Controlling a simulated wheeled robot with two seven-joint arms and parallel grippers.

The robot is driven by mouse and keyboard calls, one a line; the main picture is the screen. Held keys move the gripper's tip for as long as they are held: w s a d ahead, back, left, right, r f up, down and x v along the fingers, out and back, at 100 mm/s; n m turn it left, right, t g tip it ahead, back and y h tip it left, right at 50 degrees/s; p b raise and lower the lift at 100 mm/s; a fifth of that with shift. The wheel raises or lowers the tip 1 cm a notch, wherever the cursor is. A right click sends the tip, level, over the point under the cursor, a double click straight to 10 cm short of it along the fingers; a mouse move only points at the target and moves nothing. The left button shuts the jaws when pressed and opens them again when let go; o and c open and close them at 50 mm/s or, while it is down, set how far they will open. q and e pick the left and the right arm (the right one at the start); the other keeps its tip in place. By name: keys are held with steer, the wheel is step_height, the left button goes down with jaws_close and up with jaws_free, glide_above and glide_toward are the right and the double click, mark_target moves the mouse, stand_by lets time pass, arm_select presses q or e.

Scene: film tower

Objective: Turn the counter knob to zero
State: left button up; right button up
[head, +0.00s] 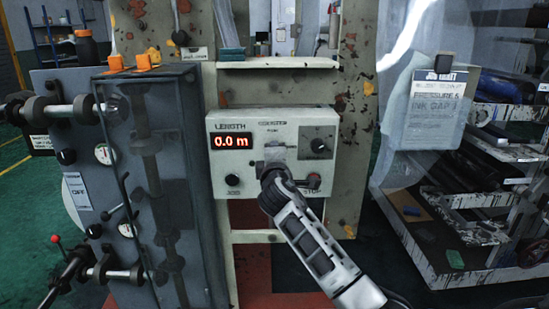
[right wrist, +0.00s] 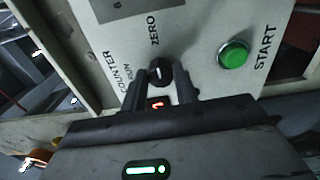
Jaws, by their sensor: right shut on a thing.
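The counter knob (right wrist: 160,68) is a small black knob on the pale panel, with the printed words COUNTER, RUN and ZERO around it. My right gripper (right wrist: 172,83) has its two dark fingers on either side of the knob and is shut on it. Which word the knob points to is not clear. In the head view my right gripper (head: 273,162) is at the middle of the control box (head: 262,117) and hides the knob. The red LENGTH display (head: 231,142) reads 0.0 m. My left gripper is not in view.
A green START button (right wrist: 233,54) is close beside the knob. The box also carries a black dial (head: 318,145), a JOG button (head: 232,181) and a STOP button (head: 313,181). A grey roller machine (head: 165,180) stands left, a cluttered rack (head: 500,150) right.

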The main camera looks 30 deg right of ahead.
steer(key=shift+m, duration=0.4)
steer(key=o, duration=1)
steer(key=shift+c, duration=0.2)
steer(key=v, duration=1.6)
steer(key=shift+f, duration=0.15)
steer(key=s+a+f+m+g+y, duration=0.1)
steer(key=s+a+f+y, duration=0.15)
steer(key=f, duration=0.45)
steer(key=s+a+f+y, duration=0.2)
steer(key=a+f+y, duration=0.2)
steer(key=f, duration=0.3)
steer(key=s+a+f+m+g+y, duration=0.1)
steer(key=s+a+f+m+y, duration=0.2)
steer(key=s+a+f+m, duration=0.1)
steer(key=s+a+f+m+g+y, duration=0.2)
steer(key=s+a+f, duration=0.4)
steer(key=s, duration=0.5)
step_height(320, 180, down, 2)
steer(key=shift+f+m+y, duration=0.1)
steer(key=shift+m+y, duration=0.75)
steer(key=shift+m, duration=0.35)
